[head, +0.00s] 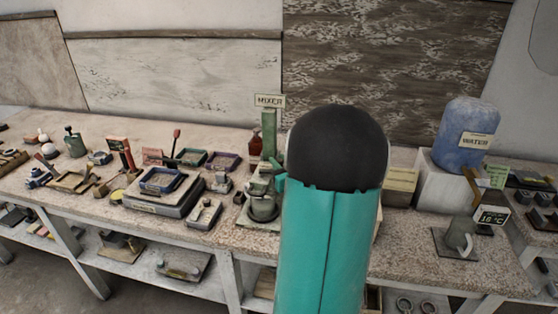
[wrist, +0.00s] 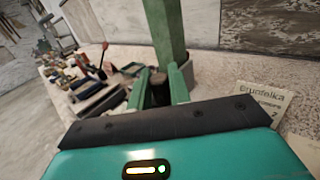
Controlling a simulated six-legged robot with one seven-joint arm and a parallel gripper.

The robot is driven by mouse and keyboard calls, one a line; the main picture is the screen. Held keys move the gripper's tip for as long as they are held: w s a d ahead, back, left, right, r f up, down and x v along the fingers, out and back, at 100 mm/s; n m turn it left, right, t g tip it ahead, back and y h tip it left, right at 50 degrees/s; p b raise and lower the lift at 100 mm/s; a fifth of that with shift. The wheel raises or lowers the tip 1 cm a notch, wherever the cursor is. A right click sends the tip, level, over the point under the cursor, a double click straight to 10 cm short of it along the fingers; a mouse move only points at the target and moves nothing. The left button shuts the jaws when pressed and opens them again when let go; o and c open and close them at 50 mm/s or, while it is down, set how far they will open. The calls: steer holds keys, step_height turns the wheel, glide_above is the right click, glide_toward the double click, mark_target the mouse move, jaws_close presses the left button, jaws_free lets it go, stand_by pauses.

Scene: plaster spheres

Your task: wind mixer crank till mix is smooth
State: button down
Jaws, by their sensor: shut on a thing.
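The mixer stands on the bench beside my arm in the head view, with a green column (head: 268,134), a "MIXER" sign (head: 269,101) and a grey pot (head: 263,207) at its foot. In the wrist view the green column (wrist: 163,32) rises just beyond my gripper (wrist: 157,82). My two green fingers are closed on a dark upright piece, seemingly the crank's handle (wrist: 158,95). My arm hides most of the gripper and the crank in the head view. The mix inside the pot cannot be seen.
Trays, a scale (head: 160,195) and small tools crowd the bench to the left. A printed card (wrist: 257,103) is right of my gripper.

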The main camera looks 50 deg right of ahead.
steer(key=shift+s+a+m+g+h, duration=0.15)
steer(key=shift+a+m+g+h, duration=0.15)
steer(key=shift+m+g+h, duration=0.45)
steer(key=shift+s+a+m+g+h, duration=0.1)
steer(key=shift+a+m+g+h, duration=0.35)
steer(key=shift+h, duration=0.5)
steer(key=shift+d, duration=0.15)
steer(key=c, duration=1.6)
jaws_free()
steer(key=shift+s, duration=0.1)
